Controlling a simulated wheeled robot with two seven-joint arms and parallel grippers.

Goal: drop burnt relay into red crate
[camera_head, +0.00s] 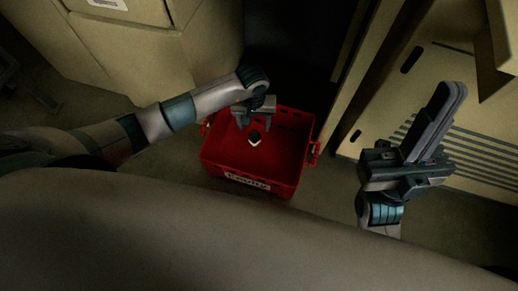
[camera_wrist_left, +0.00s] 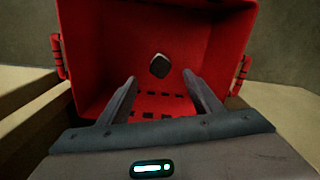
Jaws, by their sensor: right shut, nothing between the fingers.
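The red crate (camera_head: 290,172) stands on the floor in front of me, open at the top. A small dark relay with a pale edge (camera_head: 254,139) shows within the crate's outline. In the left wrist view the relay (camera_wrist_left: 159,66) appears inside the crate (camera_wrist_left: 100,50), beyond the fingertips and apart from them. I cannot tell whether it rests on the crate floor. My left gripper (camera_head: 254,118) is over the crate, fingers spread and empty; it also shows in the left wrist view (camera_wrist_left: 160,85). My right gripper (camera_head: 455,90) is shut and empty, right of the crate.
A beige cabinet (camera_head: 130,50) stands at the back left. A beige panel with dark stripes and slots (camera_head: 450,140) stands to the right, close to my right gripper. The crate has red side handles (camera_head: 313,153) and a white label (camera_head: 247,182) on its near side.

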